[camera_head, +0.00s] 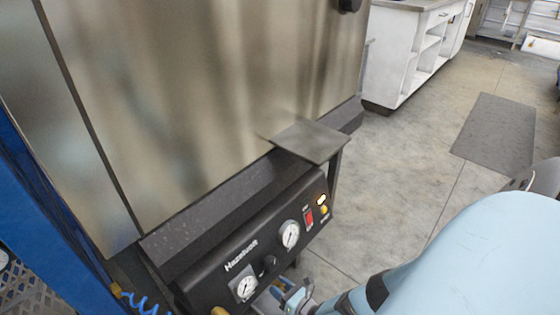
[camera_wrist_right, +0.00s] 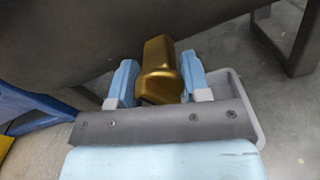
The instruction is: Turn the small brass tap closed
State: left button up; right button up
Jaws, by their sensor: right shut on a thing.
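The small brass tap (camera_wrist_right: 159,54) shows in the right wrist view, between the two light blue fingers of my right gripper (camera_wrist_right: 159,80). The gripper is shut on the tap's handle, with one finger on each side. The tap sits against a dark grey surface. In the head view my right gripper (camera_head: 286,294) is low in the picture, just below the front of the black control panel (camera_head: 262,246). The fingers and panel largely hide the tap there. My left gripper is not in view.
A flat metal plate (camera_head: 311,140) juts out at the hopper's (camera_head: 200,100) corner. A blue post (camera_head: 45,215) stands at left. Open floor (camera_head: 400,190) lies to the right.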

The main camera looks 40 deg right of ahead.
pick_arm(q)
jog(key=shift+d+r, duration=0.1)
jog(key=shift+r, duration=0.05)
pick_arm(e)
jog(key=shift+m, duration=0.3)
jog(key=o, duration=0.9)
jog(key=shift+s, duration=0.55)
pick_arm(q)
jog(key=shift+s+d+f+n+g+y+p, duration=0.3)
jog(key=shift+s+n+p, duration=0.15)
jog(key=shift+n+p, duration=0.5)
pick_arm(e)
jog(key=s, duration=0.8)
jog(key=s+d, duration=0.1)
jog(key=s, duration=0.3)
jog(key=shift+s+d, duration=0.1)
jog(key=shift+s, duration=0.3)
